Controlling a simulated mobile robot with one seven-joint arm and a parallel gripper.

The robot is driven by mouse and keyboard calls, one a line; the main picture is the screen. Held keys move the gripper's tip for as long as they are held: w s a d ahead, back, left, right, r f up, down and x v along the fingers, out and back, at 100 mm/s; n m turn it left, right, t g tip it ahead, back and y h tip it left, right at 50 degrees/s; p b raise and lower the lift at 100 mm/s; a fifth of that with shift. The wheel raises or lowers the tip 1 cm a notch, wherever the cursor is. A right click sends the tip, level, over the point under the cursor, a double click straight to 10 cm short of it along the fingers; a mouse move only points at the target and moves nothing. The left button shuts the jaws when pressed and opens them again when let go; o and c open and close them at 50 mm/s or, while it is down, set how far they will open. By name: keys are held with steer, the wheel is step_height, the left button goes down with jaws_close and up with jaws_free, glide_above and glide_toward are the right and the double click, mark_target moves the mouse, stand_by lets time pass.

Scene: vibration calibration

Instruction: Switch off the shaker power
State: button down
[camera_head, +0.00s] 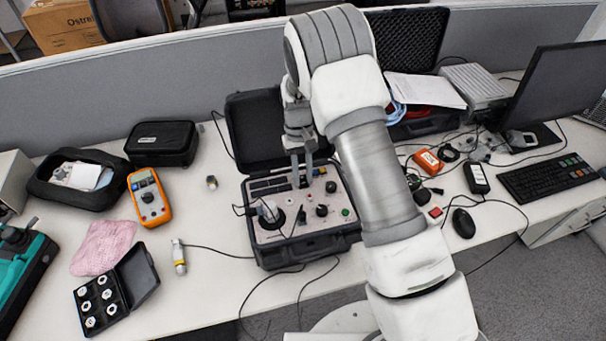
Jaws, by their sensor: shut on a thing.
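The shaker unit (306,240) is an open black case with a light control panel on the desk, its lid (253,127) raised behind. The panel carries several black knobs, a green button (345,212) and a round shaker head (270,214) at the front left. My gripper (303,182) points down over the back middle of the panel. Its two fingers are close together, shut on a small control at panel level. That control is mostly hidden between the fingertips, so I cannot tell its position or whether it is the power switch.
A mouse (463,223), keyboard (547,178) and monitor (560,90) are right. Cables hang over the front edge.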

steer(key=c, duration=0.7)
jaws_free()
steer(key=shift+r, duration=0.1)
steer(key=b+v, duration=0.1)
steer(key=v, duration=1.6)
steer(key=shift+w+r, duration=0.1)
steer(key=shift+r, duration=0.1)
steer(key=s+d+r+m+t+y, duration=0.1)
steer(key=s+d+r+t, duration=0.1)
steer(key=s+d+r, duration=0.4)
steer(key=s+d+r+m+t, duration=0.1)
steer(key=s+d+r+t, duration=0.15)
steer(key=s+r, duration=0.5)
steer(key=s+d+t, duration=0.1)
steer(key=s+d, duration=0.1)
steer(key=s, duration=0.3)
steer(key=s+d+t, duration=0.1)
steer(key=s+d, duration=0.1)
steer(key=s, duration=0.3)
steer(key=s+d+m+t, duration=0.1)
steer(key=s+d+t, duration=0.1)
steer(key=s, duration=0.3)
steer(key=shift+s+d+r, duration=0.3)
steer(key=shift+d+r, duration=0.05)
steer(key=shift+d, duration=0.1)
